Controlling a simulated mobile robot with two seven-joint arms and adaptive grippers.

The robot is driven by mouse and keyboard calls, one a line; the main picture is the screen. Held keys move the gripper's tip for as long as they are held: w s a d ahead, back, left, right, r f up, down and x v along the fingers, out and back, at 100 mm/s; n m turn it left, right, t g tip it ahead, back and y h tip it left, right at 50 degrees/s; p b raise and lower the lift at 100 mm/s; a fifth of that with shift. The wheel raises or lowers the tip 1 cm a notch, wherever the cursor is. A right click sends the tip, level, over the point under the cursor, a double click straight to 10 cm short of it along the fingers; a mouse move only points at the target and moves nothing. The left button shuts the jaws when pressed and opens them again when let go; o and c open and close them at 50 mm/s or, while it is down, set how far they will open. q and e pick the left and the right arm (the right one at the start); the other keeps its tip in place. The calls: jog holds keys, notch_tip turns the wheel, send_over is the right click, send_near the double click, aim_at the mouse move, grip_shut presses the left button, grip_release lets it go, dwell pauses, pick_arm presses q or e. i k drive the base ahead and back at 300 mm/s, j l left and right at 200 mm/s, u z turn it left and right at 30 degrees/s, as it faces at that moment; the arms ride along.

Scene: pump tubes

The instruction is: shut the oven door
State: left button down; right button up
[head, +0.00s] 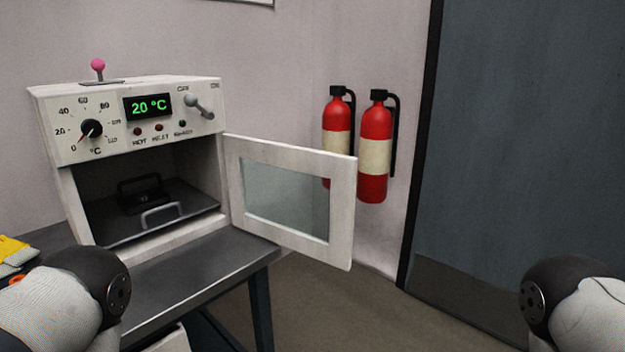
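The oven (48,130) is a white box on a dark table at the left, with a dial, a green display reading 20 °C and a grey lever. Its door (341,215) stands wide open, swung out to the right on its right-hand hinge side, with a glass window (285,195). Inside lies a dark tray (195,199) with a light handle, and a black object (140,195) sits on it. Neither gripper is in view; only rounded parts of my arms show at the lower left and lower right.
The dark table (190,280) has a bare strip in front of the oven. Something yellow (12,248) lies at the far left. Two red fire extinguishers (373,185) hang on the wall behind the door. A grey room door (520,150) is at the right. The floor between is clear.

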aim_at(341, 170)
jog(key=i+l+u, duration=0.2)
jog(key=u, duration=0.15)
jog(key=i+l+u, duration=0.75)
jog(key=l+u, duration=0.2)
jog(key=i+l+u, duration=0.1)
jog(key=l+u, duration=0.25)
jog(key=l, duration=0.2)
jog(key=l+u, duration=0.65)
jog(key=l, duration=0.3)
jog(key=l+u, duration=0.35)
jog(key=l, duration=0.15)
